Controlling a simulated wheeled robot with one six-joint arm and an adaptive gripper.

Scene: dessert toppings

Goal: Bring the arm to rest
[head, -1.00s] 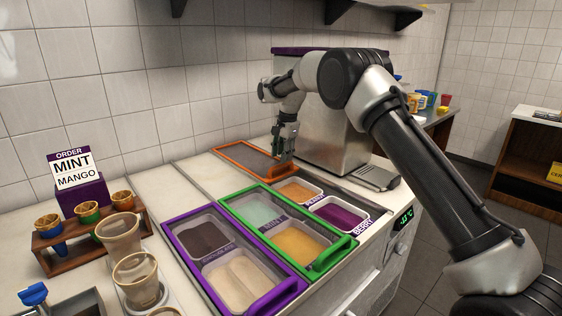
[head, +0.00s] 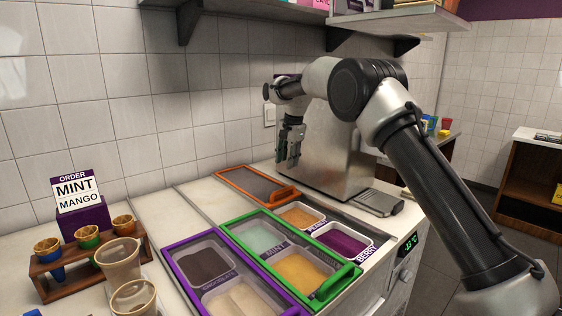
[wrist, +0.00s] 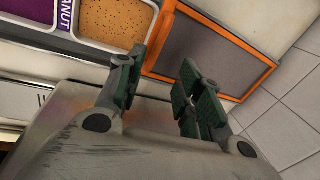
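My gripper (head: 289,158) hangs above the counter near the orange-framed lid (head: 232,179), with the steel machine behind and to its right. In the wrist view its two green-padded fingers (wrist: 158,90) stand apart with nothing between them. The orange-framed lid (wrist: 215,50) lies below and beyond the fingertips in that view. My arm reaches in from the right, bent at the elbow, and the gripper points down, clear of the counter.
Topping tubs sit in the counter, under a green-framed lid (head: 234,222) and a purple-framed lid (head: 172,253). A cone rack (head: 72,277), cups (head: 119,262) and an order sign (head: 77,192) stand at left. A steel machine (head: 325,160) and wall shelf (head: 400,25) are close to my arm.

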